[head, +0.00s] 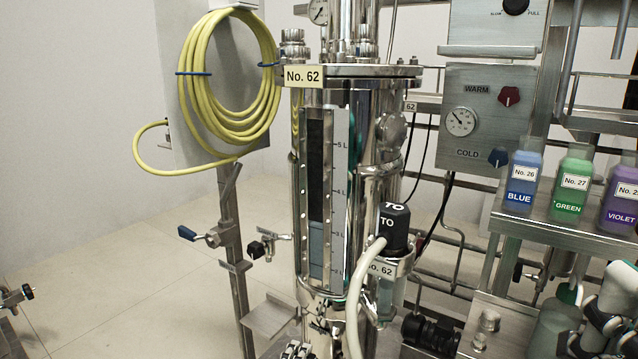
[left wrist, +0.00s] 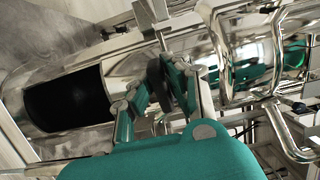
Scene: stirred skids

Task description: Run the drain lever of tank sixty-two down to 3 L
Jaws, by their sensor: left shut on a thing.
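Tank No. 62 (head: 368,150) is a tall steel vessel in the middle of the head view, with a yellow number plate (head: 303,77). Its upright sight glass (head: 317,175) has a litre scale (head: 338,190). The grey-blue liquid (head: 316,250) stands a little above the 3 L mark, well below 4 L. My left gripper (head: 318,330) is low at the foot of the tank, partly cut off by the picture's edge.
A pale hose (head: 368,275) with a black head (head: 393,230) hangs in front of the tank. A blue-handled valve (head: 188,233) and a black-knobbed one (head: 257,249) are on the left. Coloured bottles (head: 522,180) stand on a shelf at right. The left floor is largely clear.

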